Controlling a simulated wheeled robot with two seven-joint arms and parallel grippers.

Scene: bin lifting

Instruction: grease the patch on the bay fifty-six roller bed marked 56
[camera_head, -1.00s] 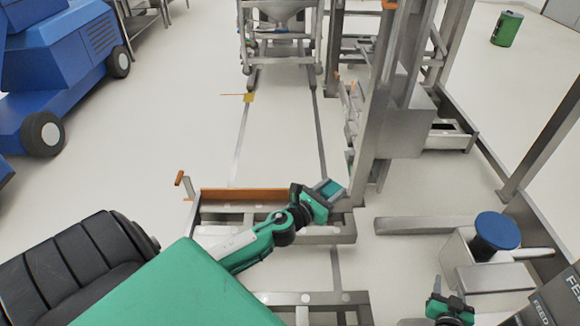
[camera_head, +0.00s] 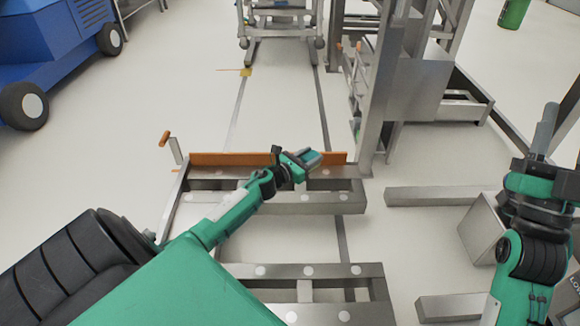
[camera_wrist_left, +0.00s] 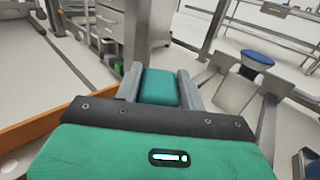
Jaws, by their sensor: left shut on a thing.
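My left gripper (camera_head: 308,160) is over the far part of a low steel frame with an orange strip (camera_head: 225,159) along its back edge. In the left wrist view the grey fingers of my left gripper (camera_wrist_left: 160,88) are shut on a teal block (camera_wrist_left: 158,87). My right gripper (camera_head: 545,135) is raised at the right edge of the head view, pointing up; I cannot tell whether it is open. I cannot read a 56 or make out a patch; which part is the marked roller bed is unclear.
A steel upright (camera_head: 382,100) stands just behind and right of the frame. A blue-topped stand (camera_wrist_left: 257,60) shows in the left wrist view. A second low steel frame (camera_head: 330,272) lies nearer.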

